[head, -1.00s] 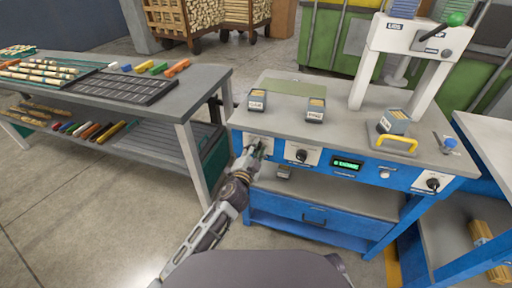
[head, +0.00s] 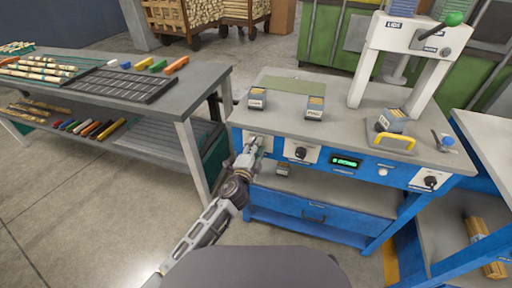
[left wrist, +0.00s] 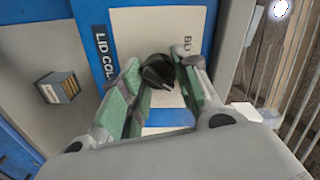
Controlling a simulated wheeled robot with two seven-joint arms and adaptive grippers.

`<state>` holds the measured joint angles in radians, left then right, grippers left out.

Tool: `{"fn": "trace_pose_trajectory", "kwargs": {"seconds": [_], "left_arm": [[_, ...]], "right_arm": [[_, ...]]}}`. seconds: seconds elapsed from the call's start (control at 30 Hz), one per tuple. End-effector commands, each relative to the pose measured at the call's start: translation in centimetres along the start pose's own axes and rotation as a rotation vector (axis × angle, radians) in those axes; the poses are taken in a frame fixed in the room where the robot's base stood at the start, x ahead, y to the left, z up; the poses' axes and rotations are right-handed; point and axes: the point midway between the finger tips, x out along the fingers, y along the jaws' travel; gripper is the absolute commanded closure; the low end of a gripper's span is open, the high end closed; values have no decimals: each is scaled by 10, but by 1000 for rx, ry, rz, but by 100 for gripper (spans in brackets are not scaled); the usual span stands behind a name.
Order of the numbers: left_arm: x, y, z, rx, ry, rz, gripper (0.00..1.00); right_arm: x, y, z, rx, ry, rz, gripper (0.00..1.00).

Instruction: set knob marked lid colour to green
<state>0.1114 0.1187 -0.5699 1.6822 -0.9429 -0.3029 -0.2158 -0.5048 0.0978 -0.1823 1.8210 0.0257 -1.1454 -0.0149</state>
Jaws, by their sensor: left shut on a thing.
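The lid colour knob (left wrist: 158,72) is a black round knob on a cream plate (left wrist: 160,32) on the blue machine front. The dark label (left wrist: 103,56) beside it shows "LID COL", and the rest of the label is covered. My left gripper (left wrist: 156,66) has its green-padded fingers on either side of the knob and is shut on it. In the head view my left gripper (head: 250,148) is at the left end of the machine front and hides the knob. I cannot read which colour the knob points to. My right gripper is not in view.
Two more knobs, a middle one (head: 301,153) and a right one (head: 430,181), flank a green-lit display (head: 345,162). A yellow handle (head: 396,141) and small labelled boxes (head: 315,108) are on the bench top. A grey table (head: 190,90) stands to the left.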

Motion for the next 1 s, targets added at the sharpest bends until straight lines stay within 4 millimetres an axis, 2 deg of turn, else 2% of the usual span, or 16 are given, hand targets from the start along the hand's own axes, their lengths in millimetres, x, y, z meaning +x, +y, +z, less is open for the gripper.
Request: {"fn": "trace_pose_trajectory", "kwargs": {"seconds": [0.07,0.1,0.27,0.73,1.0], "left_arm": [[0,2,0,1,1,2,93],[0,2,0,1,1,2,68],[0,1,0,0,1,2,47],[0,0,0,-20,0,0,47],[0,0,0,-140,0,0,47]], "right_arm": [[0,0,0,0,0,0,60],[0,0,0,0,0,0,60],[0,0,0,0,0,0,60],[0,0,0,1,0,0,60],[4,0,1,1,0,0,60]]}}
